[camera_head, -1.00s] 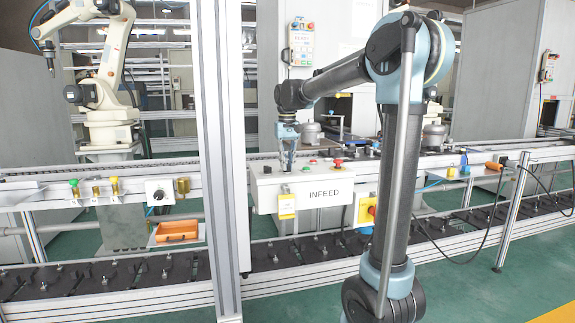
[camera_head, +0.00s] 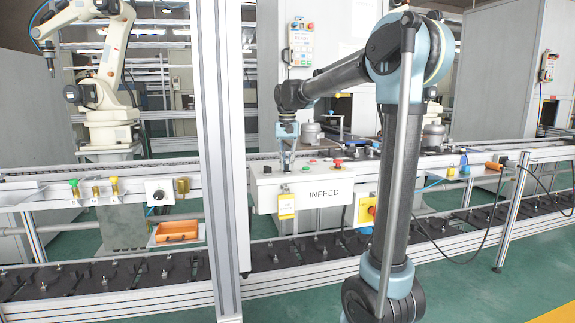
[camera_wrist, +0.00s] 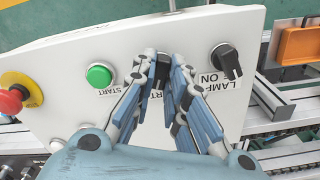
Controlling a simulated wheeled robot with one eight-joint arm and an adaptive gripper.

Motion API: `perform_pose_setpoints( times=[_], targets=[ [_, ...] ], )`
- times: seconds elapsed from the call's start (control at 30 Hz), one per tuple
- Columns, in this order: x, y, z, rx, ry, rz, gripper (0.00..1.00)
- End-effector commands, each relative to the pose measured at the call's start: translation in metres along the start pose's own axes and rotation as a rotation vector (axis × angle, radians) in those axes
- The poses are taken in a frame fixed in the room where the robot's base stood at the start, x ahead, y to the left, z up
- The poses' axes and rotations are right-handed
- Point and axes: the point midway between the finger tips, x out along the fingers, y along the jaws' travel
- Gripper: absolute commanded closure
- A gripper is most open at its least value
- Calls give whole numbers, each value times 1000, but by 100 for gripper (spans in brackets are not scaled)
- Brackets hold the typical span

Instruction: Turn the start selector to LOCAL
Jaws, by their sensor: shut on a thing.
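The white INFEED control box (camera_head: 345,190) stands at the line, and its sloped panel also fills the middle of the wrist view (camera_wrist: 65,60). My gripper (camera_head: 287,170) reaches down onto the left part of the panel. In the wrist view my gripper (camera_wrist: 163,68) has its blue-padded fingers closed around the black start selector (camera_wrist: 160,72). The fingers hide most of the knob and part of its label, so I cannot read its setting.
A green START button (camera_wrist: 99,75) sits on one side of the selector and a black LAMP knob (camera_wrist: 226,60) on the other. A red emergency stop (camera_wrist: 12,100) is farther along the panel. An orange tray (camera_head: 178,230) hangs left of the aluminium post (camera_head: 222,250).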

Motion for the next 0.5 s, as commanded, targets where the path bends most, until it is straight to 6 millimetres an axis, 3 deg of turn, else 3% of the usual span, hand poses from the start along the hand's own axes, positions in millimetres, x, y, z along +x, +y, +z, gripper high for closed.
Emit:
perform_pose_setpoints(
  times=[0.17, 0.2, 0.3, 0.5],
  targets=[
    [-1, 0, -2, 0, 4, 0, 100],
    [-1, 0, -2, 0, 4, 0, 84],
    [-1, 0, -1, 0, 3, 0, 67],
    [0, 0, -1, -1, 2, 0, 67]
  ],
)
